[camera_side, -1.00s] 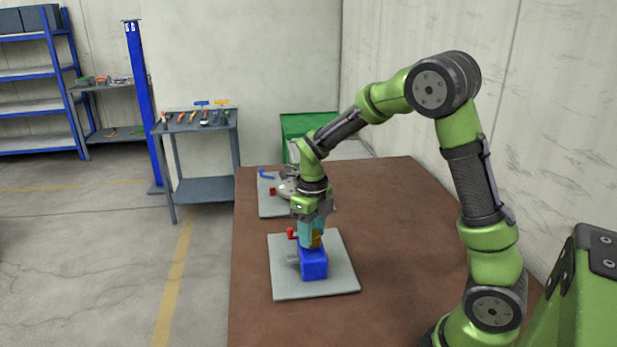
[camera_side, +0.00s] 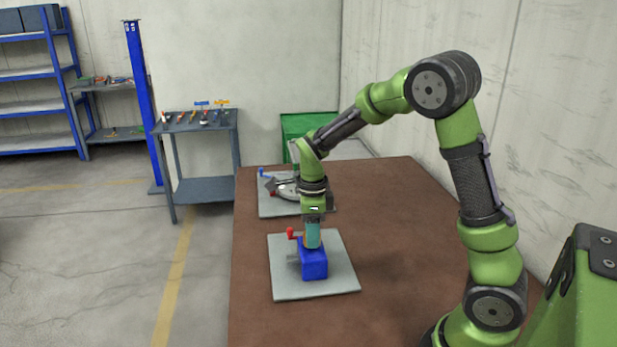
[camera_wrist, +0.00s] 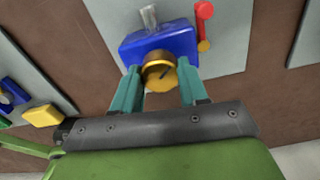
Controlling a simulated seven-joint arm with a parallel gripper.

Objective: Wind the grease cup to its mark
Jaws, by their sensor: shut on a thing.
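The grease cup (camera_wrist: 160,77) is a round brass cap with a dark line on its face, seen in the wrist view. It sits against a blue block (camera_side: 314,265), which also shows in the wrist view (camera_wrist: 158,43). My gripper (camera_side: 313,244) points down over the block, its teal fingers on either side of the cup and shut on it; in the wrist view the gripper (camera_wrist: 161,84) shows both fingers. In the side view the fingers mostly hide the cup. I cannot make out a separate mark on the block.
A red handle (camera_side: 291,233) stands beside the block; it shows in the wrist view (camera_wrist: 204,18) with a brass end. The block stands on a grey plate (camera_side: 343,285) on the brown table (camera_side: 410,270). A second plate with fixtures (camera_side: 265,209) lies behind. The table is clear to the right.

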